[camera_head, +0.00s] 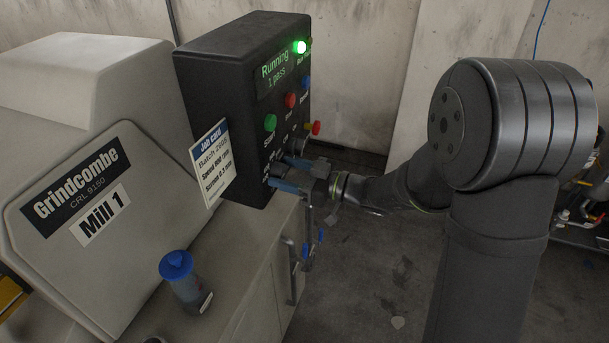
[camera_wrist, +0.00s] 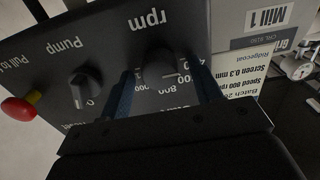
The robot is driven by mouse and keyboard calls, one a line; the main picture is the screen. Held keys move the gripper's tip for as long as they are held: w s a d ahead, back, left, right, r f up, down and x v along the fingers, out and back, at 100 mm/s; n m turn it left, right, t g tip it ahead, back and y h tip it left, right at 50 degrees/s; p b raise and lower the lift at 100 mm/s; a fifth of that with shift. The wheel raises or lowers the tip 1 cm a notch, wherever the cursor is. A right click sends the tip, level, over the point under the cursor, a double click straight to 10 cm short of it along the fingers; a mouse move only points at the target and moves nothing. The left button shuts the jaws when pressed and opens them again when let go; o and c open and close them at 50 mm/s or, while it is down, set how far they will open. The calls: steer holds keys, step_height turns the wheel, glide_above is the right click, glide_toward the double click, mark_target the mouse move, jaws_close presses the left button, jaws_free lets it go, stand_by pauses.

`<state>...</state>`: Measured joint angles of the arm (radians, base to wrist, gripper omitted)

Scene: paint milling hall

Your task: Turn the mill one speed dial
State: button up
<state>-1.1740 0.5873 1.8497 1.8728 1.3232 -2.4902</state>
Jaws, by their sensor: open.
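The Mill 1 speed dial (camera_wrist: 160,70) is a dark knob under the upside-down word "rpm" in the wrist view, with numbers such as 400 and 800 around it. My gripper (camera_wrist: 163,88) is open, one blue finger on each side of the dial. I cannot tell whether the fingers touch it. The dial's pointer is not clear. In the head view my gripper (camera_head: 284,174) is at the lower face of the black control box (camera_head: 222,95), and the dial is hidden there. The job card (camera_head: 211,165) hangs on the box; the wrist view reads "Speed 800 rpm".
A Pump knob (camera_wrist: 86,88) and a red button with yellow collar (camera_wrist: 20,107) sit beside the dial. The display (camera_head: 275,72) reads "Running 1 pass"; a green lamp (camera_head: 299,47) is lit. A blue-capped jar (camera_head: 183,280) stands on the mill.

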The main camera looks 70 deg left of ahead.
steer(key=v, duration=1.7)
steer(key=shift+r, duration=0.1)
steer(key=x, duration=1.7)
steer(key=shift+a, duration=0.1)
